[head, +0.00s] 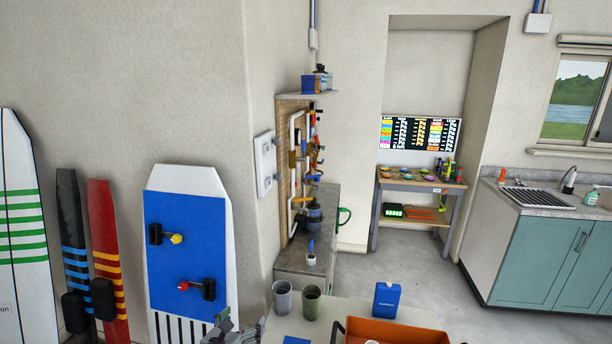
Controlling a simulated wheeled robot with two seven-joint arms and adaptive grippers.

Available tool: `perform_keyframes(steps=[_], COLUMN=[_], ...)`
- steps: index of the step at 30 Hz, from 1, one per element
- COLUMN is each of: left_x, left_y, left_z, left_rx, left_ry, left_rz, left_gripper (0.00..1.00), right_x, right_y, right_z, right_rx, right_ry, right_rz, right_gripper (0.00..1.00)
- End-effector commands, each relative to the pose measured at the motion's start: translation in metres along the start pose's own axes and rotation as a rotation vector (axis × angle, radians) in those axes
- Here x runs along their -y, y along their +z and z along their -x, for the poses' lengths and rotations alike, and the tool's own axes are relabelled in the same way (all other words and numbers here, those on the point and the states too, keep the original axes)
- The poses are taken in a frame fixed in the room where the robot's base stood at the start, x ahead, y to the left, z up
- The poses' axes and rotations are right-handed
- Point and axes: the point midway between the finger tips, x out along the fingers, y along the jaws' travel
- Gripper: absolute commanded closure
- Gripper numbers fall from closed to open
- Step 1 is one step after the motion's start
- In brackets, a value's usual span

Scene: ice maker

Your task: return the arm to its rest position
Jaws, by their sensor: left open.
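My left gripper (232,328) shows at the bottom edge of the head view, left of the cups. Its jaws are open and I see nothing held in them. Most of the arm behind it is cut off by the frame. My right gripper is not in view.
Close to the gripper stand a grey cup (282,299) and a green cup (311,303) on a light table (345,309). A blue box (386,300) and an orange tray (400,332) are further right. A blue-and-white board (188,240) leans on the wall behind. Floor beyond is clear.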

Motion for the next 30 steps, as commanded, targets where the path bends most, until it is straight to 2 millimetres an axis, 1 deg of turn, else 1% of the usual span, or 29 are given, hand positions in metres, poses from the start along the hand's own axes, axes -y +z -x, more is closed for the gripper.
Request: perform_keyframes(steps=[8, 14, 17, 20, 23, 29, 30], left_x=[-0.012, -0.027, -0.037, -0.05, -0.065, -0.092, -0.096], left_y=[-0.015, -0.036, -0.053, -0.076, -0.106, -0.172, -0.187], left_z=[-0.01, -0.02, -0.026, -0.032, -0.036, -0.036, -0.034], left_rx=[-0.026, -0.056, -0.078, -0.103, -0.132, -0.181, -0.189], left_ry=[0.026, 0.06, 0.087, 0.125, 0.175, 0.291, 0.317], left_rz=[0.103, 0.232, 0.324, 0.444, 0.594, 0.9, 0.961], left_gripper=[0.11, 0.11, 0.11, 0.11, 0.11, 0.11, 0.11], right_x=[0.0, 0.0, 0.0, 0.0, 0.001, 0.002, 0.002], right_y=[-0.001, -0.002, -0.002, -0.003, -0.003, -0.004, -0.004], right_z=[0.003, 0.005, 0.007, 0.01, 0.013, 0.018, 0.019], right_rx=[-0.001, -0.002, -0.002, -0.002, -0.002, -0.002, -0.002], right_ry=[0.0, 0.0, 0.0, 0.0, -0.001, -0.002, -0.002], right_rz=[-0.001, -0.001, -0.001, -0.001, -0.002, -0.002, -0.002], right_gripper=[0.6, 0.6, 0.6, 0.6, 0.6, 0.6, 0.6])
